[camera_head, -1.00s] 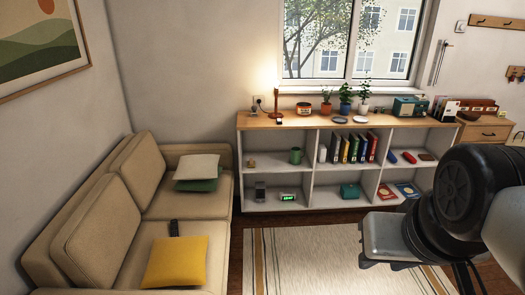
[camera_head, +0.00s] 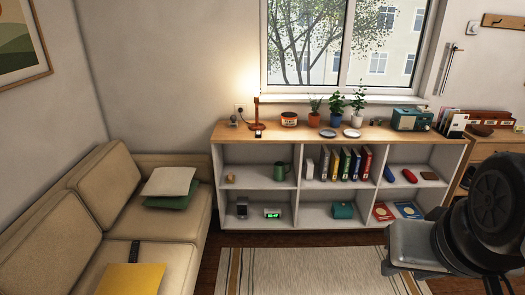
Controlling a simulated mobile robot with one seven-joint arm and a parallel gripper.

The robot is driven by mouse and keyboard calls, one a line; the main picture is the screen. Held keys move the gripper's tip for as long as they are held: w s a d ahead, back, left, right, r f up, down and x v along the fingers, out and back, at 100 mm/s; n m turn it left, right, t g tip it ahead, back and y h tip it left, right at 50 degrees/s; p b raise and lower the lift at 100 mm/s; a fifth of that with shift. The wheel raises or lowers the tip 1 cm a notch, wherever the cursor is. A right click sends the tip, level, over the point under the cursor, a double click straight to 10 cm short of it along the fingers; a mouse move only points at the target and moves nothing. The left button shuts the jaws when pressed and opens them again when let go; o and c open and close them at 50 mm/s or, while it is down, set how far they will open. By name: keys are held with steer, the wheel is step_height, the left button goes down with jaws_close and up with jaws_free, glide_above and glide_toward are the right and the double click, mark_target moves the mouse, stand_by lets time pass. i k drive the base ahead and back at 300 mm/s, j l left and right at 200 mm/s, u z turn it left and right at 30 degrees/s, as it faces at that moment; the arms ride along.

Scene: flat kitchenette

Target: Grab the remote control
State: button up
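A dark, slim remote control (camera_head: 134,251) lies on the seat of the beige sofa (camera_head: 72,232), at the lower left of the head view. It lies just behind a yellow cushion (camera_head: 132,279), touching or nearly touching it. My arm shows at the right edge of the view, far to the right of the remote. My gripper's fingers cannot be made out, so whether it is open or shut is not shown.
A white shelf unit (camera_head: 295,192) with a wooden top stands against the window wall, holding books, plants and small items. White and green cushions (camera_head: 168,182) lie at the sofa's far end. A striped rug (camera_head: 310,270) covers open floor right of the sofa.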

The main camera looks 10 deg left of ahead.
mark_target(133, 257)
steer(key=i+u, duration=0.3)
steer(key=i, duration=0.45)
steer(key=i+l+u, duration=0.25)
steer(key=i, duration=0.45)
steer(key=i+u, duration=0.7)
steer(key=i, duration=0.15)
steer(key=i+l+u, duration=0.35)
steer(key=i+j+u, duration=0.1)
steer(key=u, duration=0.35)
steer(key=i+u, duration=0.3)
steer(key=u, duration=0.15)
steer(key=i+u, duration=0.2)
steer(key=u, duration=0.25)
steer(key=i+l+u, duration=0.1)
steer(key=u, duration=0.35)
steer(key=i, duration=0.1)
